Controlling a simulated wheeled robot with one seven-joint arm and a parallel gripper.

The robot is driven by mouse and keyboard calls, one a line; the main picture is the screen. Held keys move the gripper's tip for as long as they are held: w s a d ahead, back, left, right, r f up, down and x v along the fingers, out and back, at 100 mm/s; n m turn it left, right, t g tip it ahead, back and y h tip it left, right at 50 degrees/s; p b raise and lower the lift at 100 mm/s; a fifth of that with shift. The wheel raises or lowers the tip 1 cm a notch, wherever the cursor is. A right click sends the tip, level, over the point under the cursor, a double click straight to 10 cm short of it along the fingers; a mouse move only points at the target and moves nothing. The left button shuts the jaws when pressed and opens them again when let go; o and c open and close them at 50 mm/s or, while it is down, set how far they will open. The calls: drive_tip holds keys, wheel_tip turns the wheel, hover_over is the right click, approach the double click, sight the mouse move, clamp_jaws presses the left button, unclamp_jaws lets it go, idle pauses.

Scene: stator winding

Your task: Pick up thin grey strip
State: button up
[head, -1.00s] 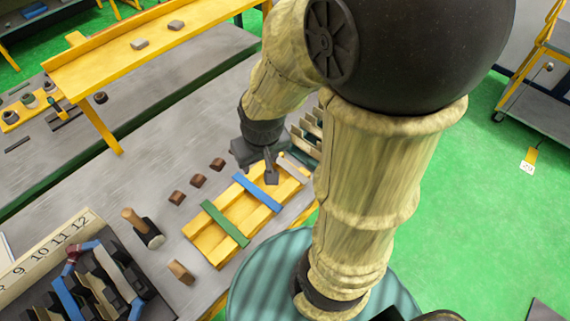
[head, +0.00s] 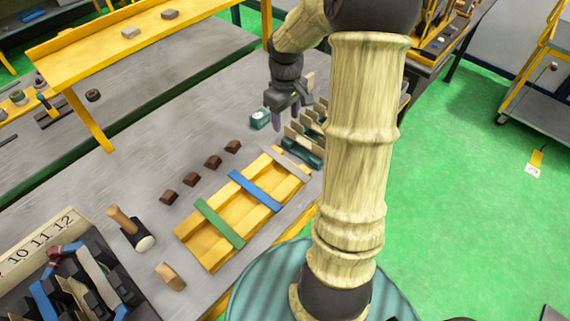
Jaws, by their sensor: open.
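A thin grey strip (head: 288,163) lies across the right end of the yellow tray (head: 206,257), beside a blue strip (head: 254,191) and a green strip (head: 219,223). My gripper (head: 290,118) is open, pointing down above the bench behind and right of the tray. It is close to a rack (head: 307,150) with upright pale pieces. My gripper is apart from the grey strip on the tray. My arm partly hides the rack's right side, and I cannot tell what is between the fingers.
A small teal-and-white object (head: 260,118) sits left of my gripper. Several brown blocks (head: 213,162) line the tray's back side. A mallet (head: 132,230) and a wooden block (head: 171,276) lie at left. A yellow raised shelf (head: 130,45) stands behind. Bare grey bench lies between shelf and blocks.

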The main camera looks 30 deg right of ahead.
drive_tip(key=shift+f, duration=0.1)
drive_tip(key=p, duration=0.1)
hover_over(285, 162)
wheel_tip(285, 162, down, 12)
drive_tip(key=shift+d, duration=0.1)
idle(0.4)
drive_tip(key=shift+f+p, duration=0.8)
drive_tip(key=shift+f, duration=1.8)
clamp_jaws()
